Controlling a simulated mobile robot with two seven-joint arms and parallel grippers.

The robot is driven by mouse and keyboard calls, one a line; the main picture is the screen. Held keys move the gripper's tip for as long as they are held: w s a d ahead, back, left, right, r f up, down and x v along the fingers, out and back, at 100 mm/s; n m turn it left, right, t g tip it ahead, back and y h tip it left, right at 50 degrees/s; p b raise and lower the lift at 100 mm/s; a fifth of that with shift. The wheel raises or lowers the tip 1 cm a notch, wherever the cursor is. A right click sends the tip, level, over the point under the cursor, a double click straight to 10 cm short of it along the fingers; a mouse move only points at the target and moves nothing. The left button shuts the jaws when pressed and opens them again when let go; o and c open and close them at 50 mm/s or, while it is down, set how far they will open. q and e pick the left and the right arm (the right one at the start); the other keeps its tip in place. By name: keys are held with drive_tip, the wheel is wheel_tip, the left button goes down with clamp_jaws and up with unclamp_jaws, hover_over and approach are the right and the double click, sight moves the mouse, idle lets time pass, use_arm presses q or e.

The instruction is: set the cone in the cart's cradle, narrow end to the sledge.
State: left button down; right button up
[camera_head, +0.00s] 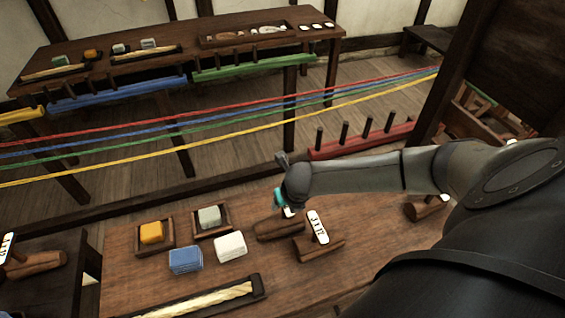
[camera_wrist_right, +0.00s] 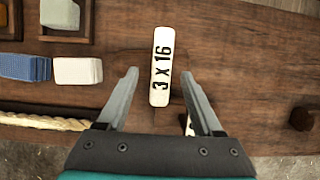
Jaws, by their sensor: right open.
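I cannot tell for sure which piece is the cone. A brown, tapered wooden piece (camera_head: 280,228) lies on the near bench just below my right gripper (camera_head: 286,208). Beside it on the right is another brown wooden piece (camera_head: 320,248) with an upright white tag (camera_head: 318,227). In the right wrist view my right gripper (camera_wrist_right: 160,75) is open, its fingers on either side of a white tag reading "3 x 16" (camera_wrist_right: 160,65). The wood around the tag blends into the bench. Nothing is held. I cannot pick out the cart, its cradle or the sledge. My left gripper is out of view.
Left on the bench are yellow (camera_head: 151,232) and grey (camera_head: 209,216) blocks in boxes, with blue (camera_head: 185,260) and white (camera_head: 230,246) blocks. A tray of cream rope (camera_head: 205,302) lies in front. Coloured strands (camera_head: 230,118) stretch behind; a red pegged rail (camera_head: 362,140) stands beyond.

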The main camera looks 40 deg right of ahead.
sight(278, 217)
drive_tip(key=shift+b+x, duration=0.3)
drive_tip(key=shift+x, duration=1.65)
drive_tip(key=shift+w, duration=0.1)
clamp_jaws()
drive_tip(key=shift+r, duration=0.1)
